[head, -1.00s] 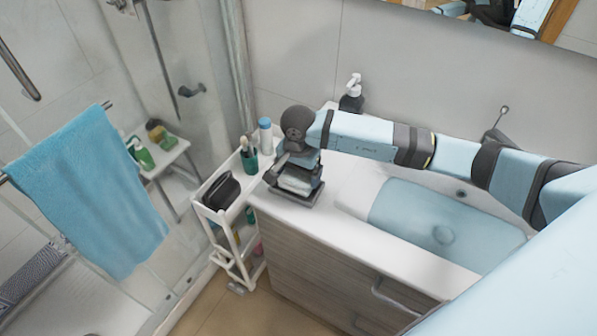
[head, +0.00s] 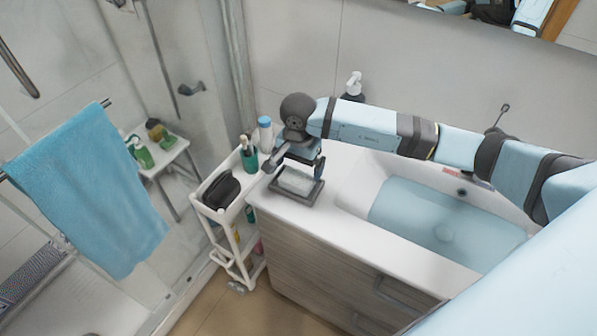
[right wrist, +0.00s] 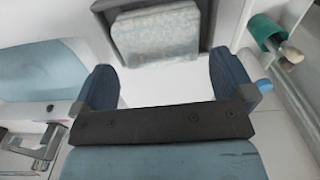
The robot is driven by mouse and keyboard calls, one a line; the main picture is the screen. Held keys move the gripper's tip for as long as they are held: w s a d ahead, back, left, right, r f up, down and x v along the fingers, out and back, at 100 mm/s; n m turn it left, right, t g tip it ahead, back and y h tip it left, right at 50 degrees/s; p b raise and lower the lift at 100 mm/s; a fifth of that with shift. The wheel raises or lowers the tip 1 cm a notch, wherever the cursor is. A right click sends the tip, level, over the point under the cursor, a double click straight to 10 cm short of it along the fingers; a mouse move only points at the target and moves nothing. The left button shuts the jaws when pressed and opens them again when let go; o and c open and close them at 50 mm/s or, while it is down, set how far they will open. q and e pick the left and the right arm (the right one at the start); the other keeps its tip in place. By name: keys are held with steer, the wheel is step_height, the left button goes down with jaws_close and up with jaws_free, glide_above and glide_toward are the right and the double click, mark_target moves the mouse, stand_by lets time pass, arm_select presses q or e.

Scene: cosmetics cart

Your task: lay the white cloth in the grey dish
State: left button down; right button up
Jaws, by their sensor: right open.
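The white cloth (head: 296,181), a small folded pad, lies in the grey dish (head: 303,200) at the left end of the counter. The right wrist view shows the cloth (right wrist: 155,38) with a faint pattern, inside the dark wall of the dish (right wrist: 206,18). My right gripper (head: 303,161) is above the dish, pointing down, open and empty. In the right wrist view my gripper (right wrist: 165,80) has its two blue fingers wide apart, with the cloth beyond them and clear of them. My left gripper is not in view.
A white cart (head: 229,209) with a black pouch (head: 222,191) and a green cup (head: 249,160) stands left of the counter. A soap dispenser (head: 354,86) is behind my right arm. The sink basin (head: 445,220) is to the right. A blue towel (head: 88,190) hangs at left.

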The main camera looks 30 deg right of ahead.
mark_target(299, 174)
step_height(299, 174, up, 9)
steer(key=b, duration=0.1)
stand_by(0.7)
